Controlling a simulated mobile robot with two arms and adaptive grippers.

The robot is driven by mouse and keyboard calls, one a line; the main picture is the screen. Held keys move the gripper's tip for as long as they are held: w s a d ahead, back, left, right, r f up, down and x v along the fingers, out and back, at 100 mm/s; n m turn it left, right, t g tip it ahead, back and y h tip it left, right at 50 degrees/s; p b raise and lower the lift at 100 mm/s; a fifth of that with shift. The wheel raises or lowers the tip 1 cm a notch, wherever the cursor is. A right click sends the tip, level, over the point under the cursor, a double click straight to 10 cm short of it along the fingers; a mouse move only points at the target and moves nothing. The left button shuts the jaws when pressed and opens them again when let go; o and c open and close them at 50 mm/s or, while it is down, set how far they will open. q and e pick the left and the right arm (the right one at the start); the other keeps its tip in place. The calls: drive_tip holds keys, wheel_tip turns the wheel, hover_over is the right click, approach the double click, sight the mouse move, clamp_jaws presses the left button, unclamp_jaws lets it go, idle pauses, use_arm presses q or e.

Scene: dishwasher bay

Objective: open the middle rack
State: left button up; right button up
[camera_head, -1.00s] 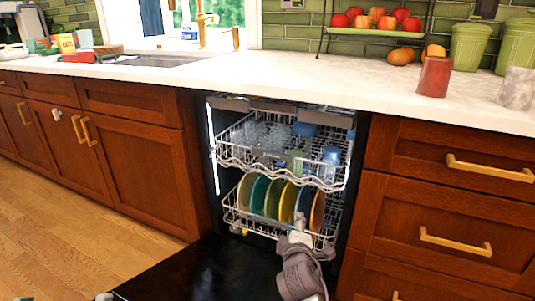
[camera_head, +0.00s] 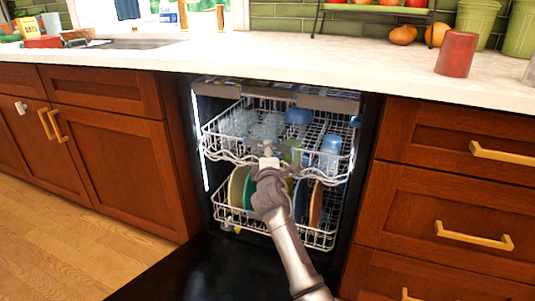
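The dishwasher's middle rack (camera_head: 222,155) is a white wire rack with a wavy front rim. It holds clear glasses (camera_head: 262,127), a blue bowl (camera_head: 298,116) and a blue cup (camera_head: 330,150). My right gripper (camera_head: 267,163) is at the middle of this rack's front rim, seen from behind. It overlaps the rim in the picture, and I cannot tell whether it touches it. Its fingers are too small and hidden to show whether they are open or shut. My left gripper is not in view.
The lower rack (camera_head: 262,224) holds several colored plates below. A shallow top rack (camera_head: 330,104) sits above. The black dishwasher door (camera_head: 215,270) lies open in front. Wooden cabinets (camera_head: 115,155) and drawers (camera_head: 450,185) flank the opening.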

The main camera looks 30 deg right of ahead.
drive_tip(key=b+x, duration=0.1)
drive_tip(key=x, duration=0.2)
drive_tip(key=shift+w+d, duration=0.15)
drive_tip(key=shift+w, duration=0.15)
clamp_jaws()
